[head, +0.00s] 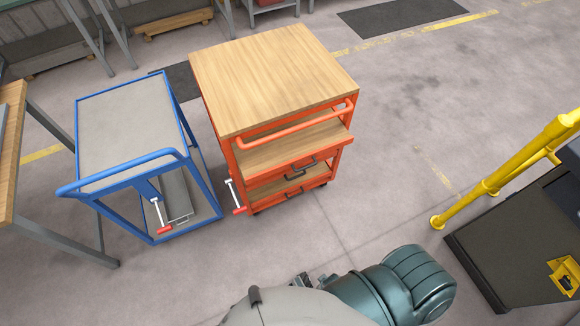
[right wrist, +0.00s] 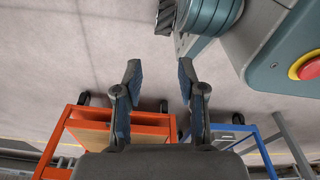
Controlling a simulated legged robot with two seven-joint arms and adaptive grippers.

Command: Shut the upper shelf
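The orange cart (head: 209,110) has a wooden top and stands left of centre in the head view. Its upper shelf (head: 285,148), with a wooden surface, sticks out toward me below the orange push handle (head: 300,124). My left gripper is not in view.
A blue cart (head: 125,115) stands close to the orange cart's left side. A wooden-topped table (head: 10,140) is at the far left. A yellow rail (head: 510,170) and a dark machine base (head: 490,250) stand at right. The floor between is clear.

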